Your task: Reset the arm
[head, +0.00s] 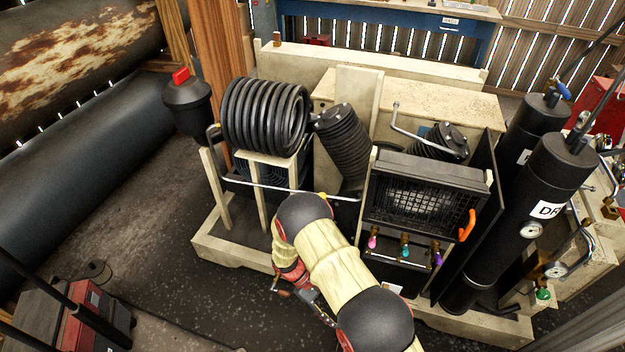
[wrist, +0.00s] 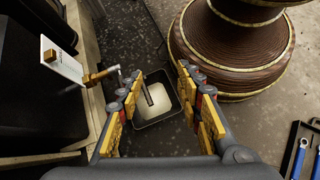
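My gripper (wrist: 160,72) is open in the wrist view, with its two yellow-padded fingers spread apart and nothing between the tips. It points down towards the floor. In the head view my arm reaches in from the bottom right, bent in front of the air compressor (head: 428,168). The gripper there is low in front of the compressor's pale base and partly hidden by my arm. A dark square container (wrist: 150,130) with pale contents stands on the floor below the fingers. A brass valve (wrist: 97,77) with a white tag (wrist: 62,60) is left of the fingers.
Two black cylinders (head: 548,165) with gauges stand at the right. A black coiled hose (head: 262,115) sits at the back left. Large pipes (head: 70,150) run along the left. A tray of blue-handled tools (wrist: 300,152) lies at the wrist view's lower right. Floor is open at the left.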

